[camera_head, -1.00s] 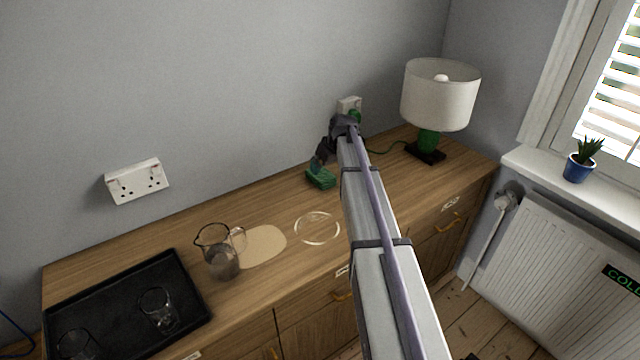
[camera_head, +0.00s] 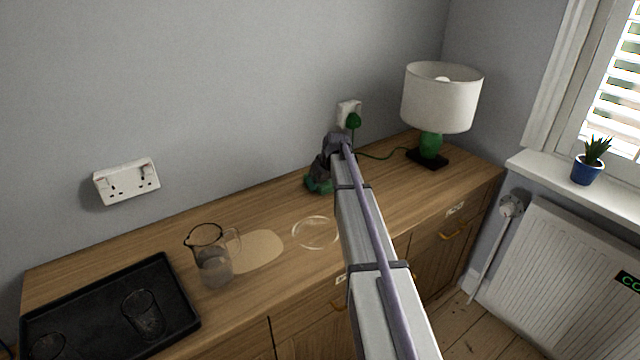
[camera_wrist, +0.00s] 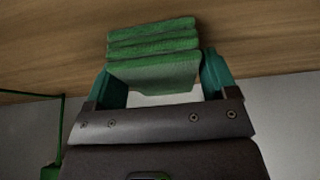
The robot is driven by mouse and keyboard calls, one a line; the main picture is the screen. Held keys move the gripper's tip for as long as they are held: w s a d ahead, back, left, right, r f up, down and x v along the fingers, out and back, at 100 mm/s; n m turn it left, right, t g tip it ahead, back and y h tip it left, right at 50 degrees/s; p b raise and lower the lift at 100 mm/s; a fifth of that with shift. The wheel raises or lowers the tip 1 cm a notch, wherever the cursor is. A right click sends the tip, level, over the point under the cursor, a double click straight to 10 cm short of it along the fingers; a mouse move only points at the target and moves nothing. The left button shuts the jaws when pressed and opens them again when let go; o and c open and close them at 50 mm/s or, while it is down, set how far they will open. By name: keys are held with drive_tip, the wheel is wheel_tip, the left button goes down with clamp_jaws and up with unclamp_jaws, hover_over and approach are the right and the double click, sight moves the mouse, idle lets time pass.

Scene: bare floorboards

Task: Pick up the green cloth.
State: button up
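The green cloth (camera_wrist: 153,45) is a folded stack of several layers on the wooden sideboard top. In the wrist view it lies between and just beyond the teal fingers of my gripper (camera_wrist: 158,66), which are spread apart. Its near part reaches in between them, and I cannot tell whether either finger touches it. In the head view my gripper (camera_head: 319,184) is low over the sideboard near the wall and mostly hides the cloth.
A lamp (camera_head: 441,96) stands right of my gripper, its green cord running to a wall plug (camera_head: 353,121). To the left are a clear ring (camera_head: 315,233), a beige spill (camera_head: 256,251), a glass jug (camera_head: 213,270) and a black tray (camera_head: 182,312) with glasses.

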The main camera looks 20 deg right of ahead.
drive_tip(key=c, duration=0.6)
